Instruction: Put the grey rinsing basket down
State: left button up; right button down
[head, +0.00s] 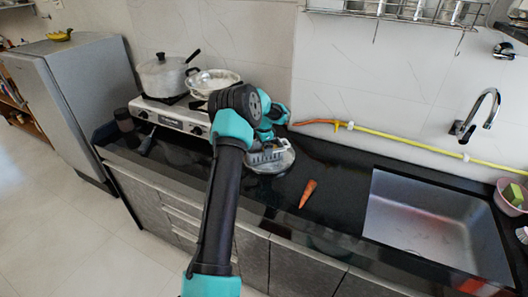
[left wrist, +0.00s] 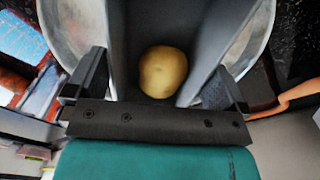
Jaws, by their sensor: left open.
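The grey rinsing basket (head: 266,156) shows in the head view just beyond my arm, over a round shiny metal bowl (head: 283,163) on the black counter. In the left wrist view the basket's grey walls (left wrist: 207,42) rise around a yellow-brown potato (left wrist: 163,72), with the bowl's rim (left wrist: 57,35) curving outside them. My left gripper (left wrist: 158,88) is open, its two dark fingers wide apart on either side of the basket. I cannot tell whether the fingers touch it or whether the basket rests on the bowl's bottom. My right gripper is not in view.
A carrot (head: 308,193) lies on the counter right of the bowl. A stove (head: 172,115) with a lidded pot (head: 163,77) and a pan (head: 213,80) stands at the left. The sink (head: 420,215) is at the right. A yellow hose (head: 410,143) runs along the wall.

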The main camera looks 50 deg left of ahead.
pick_arm(q)
notch_tip(320, 180, up, 9)
dwell(0.3)
jog(key=shift+f, duration=0.15)
dwell(0.4)
